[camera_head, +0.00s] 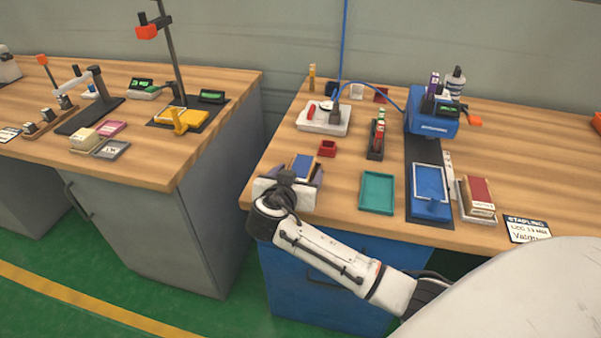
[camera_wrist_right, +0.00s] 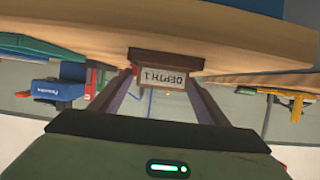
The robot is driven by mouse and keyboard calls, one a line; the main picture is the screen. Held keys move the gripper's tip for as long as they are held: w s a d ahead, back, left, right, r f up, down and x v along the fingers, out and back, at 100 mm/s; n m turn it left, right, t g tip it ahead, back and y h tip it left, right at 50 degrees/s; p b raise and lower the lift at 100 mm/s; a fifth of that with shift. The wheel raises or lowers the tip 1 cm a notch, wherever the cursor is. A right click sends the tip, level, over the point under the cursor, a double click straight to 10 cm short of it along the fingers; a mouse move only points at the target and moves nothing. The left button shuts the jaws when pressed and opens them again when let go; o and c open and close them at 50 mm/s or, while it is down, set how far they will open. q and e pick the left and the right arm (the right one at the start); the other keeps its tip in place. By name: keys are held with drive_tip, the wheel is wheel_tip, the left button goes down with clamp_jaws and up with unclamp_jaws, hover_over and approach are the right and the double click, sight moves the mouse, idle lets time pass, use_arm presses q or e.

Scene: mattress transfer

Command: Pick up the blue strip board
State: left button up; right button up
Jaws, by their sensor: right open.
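A flat blue board (camera_head: 303,164), which looks like the strip board, lies in a small holder (camera_head: 318,176) at the near left corner of the right workbench. My right gripper (camera_head: 289,179) is at the near side of this holder and hides part of it. In the right wrist view, which is upside down, its two fingers (camera_wrist_right: 158,90) stand apart. A dark brown block with a pale label reading "DEPTH 1" (camera_wrist_right: 163,78) shows between their far ends. I cannot tell whether the fingers touch it. My left gripper is not in view.
On the right workbench (camera_head: 340,177) are a teal tray (camera_head: 377,192), a small red box (camera_head: 327,149), a blue press (camera_head: 431,125) and a red-topped block (camera_head: 479,192). A gap separates it from the left workbench (camera_head: 165,165).

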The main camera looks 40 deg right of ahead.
drive_tip(key=c, duration=1.2)
